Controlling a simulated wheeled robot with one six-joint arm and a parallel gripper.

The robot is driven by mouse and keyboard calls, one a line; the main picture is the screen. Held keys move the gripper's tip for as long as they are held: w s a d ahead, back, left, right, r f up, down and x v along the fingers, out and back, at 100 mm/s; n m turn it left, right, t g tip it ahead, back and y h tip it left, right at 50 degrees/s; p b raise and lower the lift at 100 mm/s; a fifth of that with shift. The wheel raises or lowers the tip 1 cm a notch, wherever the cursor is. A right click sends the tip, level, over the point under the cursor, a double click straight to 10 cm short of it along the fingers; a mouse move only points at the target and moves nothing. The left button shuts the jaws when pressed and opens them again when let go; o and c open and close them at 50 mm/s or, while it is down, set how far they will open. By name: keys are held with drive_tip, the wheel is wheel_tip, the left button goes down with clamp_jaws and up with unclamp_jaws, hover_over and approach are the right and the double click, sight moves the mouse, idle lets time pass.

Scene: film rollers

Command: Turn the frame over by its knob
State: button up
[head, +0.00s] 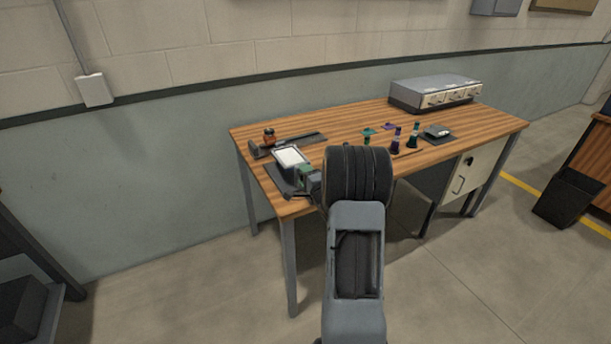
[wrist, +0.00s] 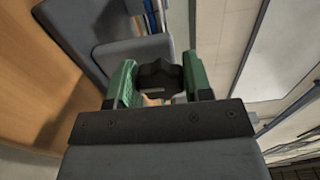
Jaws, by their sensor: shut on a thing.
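The frame (head: 290,156) shows a white face in a dark surround and sits tilted at the left end of the wooden desk, above a dark base (head: 277,181). My gripper (head: 305,176) is at its near right side, partly hidden by my arm. In the wrist view, the green fingers of my gripper (wrist: 160,84) stand on both sides of the dark lobed knob (wrist: 158,74) and are shut on it. The knob is hidden in the head view. Grey parts beyond the knob show in the wrist view, but I cannot tell which belong to the frame.
My arm hides the desk's front middle. A black bin (head: 567,197) stands at right.

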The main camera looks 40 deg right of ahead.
drive_tip(key=o, duration=0.9)
drive_tip(key=s, duration=0.4)
drive_tip(key=s+a, duration=0.1)
drive_tip(key=s, duration=0.4)
drive_tip(key=s+a, duration=0.1)
drive_tip(key=s, duration=0.3)
drive_tip(key=shift+s, duration=0.35)
drive_tip(key=shift+d, duration=0.1)
